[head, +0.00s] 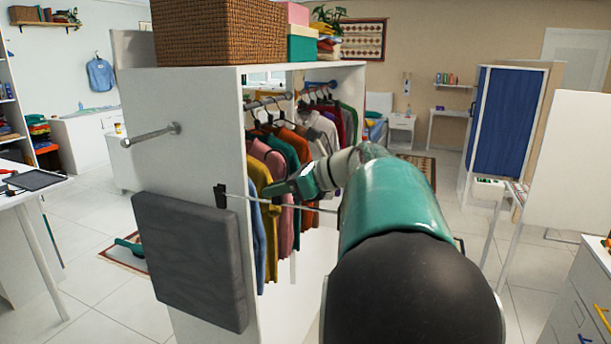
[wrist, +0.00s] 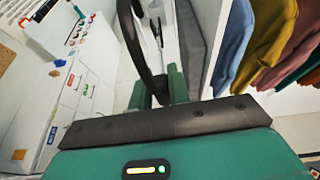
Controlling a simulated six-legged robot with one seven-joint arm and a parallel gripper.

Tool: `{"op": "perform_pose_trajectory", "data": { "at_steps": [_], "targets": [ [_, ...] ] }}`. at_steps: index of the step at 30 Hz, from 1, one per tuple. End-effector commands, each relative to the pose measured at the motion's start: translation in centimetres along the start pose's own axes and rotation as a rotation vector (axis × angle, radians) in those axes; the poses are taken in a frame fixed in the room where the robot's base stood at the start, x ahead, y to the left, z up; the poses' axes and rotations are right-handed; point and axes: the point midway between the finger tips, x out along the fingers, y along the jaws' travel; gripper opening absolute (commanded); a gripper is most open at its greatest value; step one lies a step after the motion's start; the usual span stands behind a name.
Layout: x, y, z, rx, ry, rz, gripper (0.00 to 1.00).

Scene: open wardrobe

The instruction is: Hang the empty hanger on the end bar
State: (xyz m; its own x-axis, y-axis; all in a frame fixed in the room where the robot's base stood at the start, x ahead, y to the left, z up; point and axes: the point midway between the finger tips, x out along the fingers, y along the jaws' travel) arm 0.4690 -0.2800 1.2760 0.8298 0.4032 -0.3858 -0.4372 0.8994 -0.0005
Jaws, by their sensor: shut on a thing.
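The end bar (head: 150,135) is a short metal rod sticking out from the outer face of the wardrobe's near side panel, and it is bare. My gripper (head: 280,189) is in front of the hanging clothes, right of and lower than the bar. It is shut on the empty hanger, whose thin rod (head: 255,200) and dark end clip (head: 221,195) show in the head view. In the wrist view, the dark curved part of the hanger (wrist: 140,50) rises between my fingers (wrist: 158,92). The hanger is clear of the bar. Its hook is hard to make out in the head view.
A grey padded panel (head: 190,260) is on the wardrobe side (head: 190,100), below the bar. Several garments (head: 290,165) hang on the inner rail (head: 268,101). A wicker basket (head: 218,30) stands on top. Open floor (head: 85,220) lies left of the wardrobe.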

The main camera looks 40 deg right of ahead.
Motion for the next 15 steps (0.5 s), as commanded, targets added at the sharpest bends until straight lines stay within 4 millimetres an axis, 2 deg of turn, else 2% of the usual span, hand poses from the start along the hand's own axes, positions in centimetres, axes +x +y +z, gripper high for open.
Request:
{"op": "perform_pose_trajectory", "data": {
  "at_steps": [1, 3, 6, 9, 15],
  "targets": [
    [-2.3, -0.3, 0.5, 0.0, -0.002, -0.015, 0.0],
    [-4.6, -0.3, 0.8, 0.007, -0.001, -0.025, 0.0],
    [-6.6, -0.1, 1.0, 0.014, -0.001, -0.037, 0.0],
    [-7.5, -0.1, 1.1, 0.019, -0.002, -0.043, 0.0],
    [-7.5, 0.1, 1.1, 0.019, -0.002, -0.043, 0.0]
  ]
}}
